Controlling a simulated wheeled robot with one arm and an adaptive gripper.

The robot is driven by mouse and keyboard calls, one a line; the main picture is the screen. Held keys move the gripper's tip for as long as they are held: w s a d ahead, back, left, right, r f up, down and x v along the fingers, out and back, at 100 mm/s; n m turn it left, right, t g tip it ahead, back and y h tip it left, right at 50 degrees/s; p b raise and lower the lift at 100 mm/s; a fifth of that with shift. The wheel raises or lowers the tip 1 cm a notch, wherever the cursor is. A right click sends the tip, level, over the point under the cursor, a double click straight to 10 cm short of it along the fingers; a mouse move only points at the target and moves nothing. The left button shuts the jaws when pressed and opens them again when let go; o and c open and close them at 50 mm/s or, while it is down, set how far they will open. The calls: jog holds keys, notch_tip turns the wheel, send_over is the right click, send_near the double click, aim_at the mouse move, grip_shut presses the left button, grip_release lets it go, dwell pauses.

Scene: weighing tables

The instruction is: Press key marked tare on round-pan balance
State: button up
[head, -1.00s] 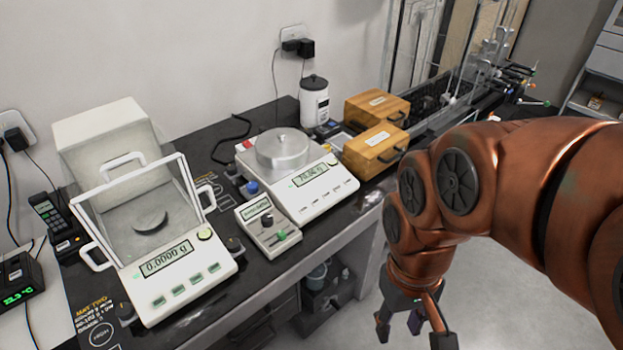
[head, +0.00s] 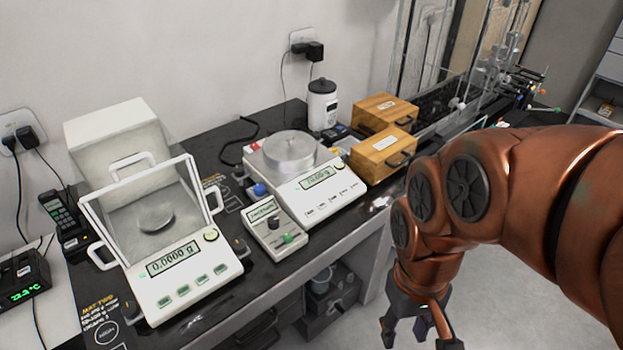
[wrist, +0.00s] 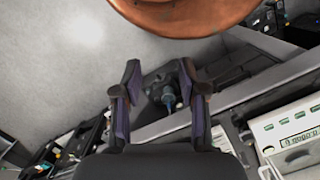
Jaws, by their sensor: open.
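The left balance (head: 208,266) has a clear shield around a small round pan (head: 156,219). Its display (head: 173,259) reads 0.0000 g, with a row of green-marked keys (head: 193,290) below. Key labels are too small to read. My gripper (head: 418,337) is open and empty, low in front of the table's edge, right of both balances. In the wrist view my gripper (wrist: 160,85) touches nothing; a white balance (wrist: 290,136) shows at right.
A small control box (head: 275,229) with knobs stands between the balances. Two wooden boxes (head: 383,151) and a white jar (head: 322,104) stand behind at right. Shelf items (head: 327,295) sit under the black table (head: 376,203). Open floor lies right of it.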

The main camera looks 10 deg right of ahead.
grip_shut()
dwell(0.3)
dwell(1.2)
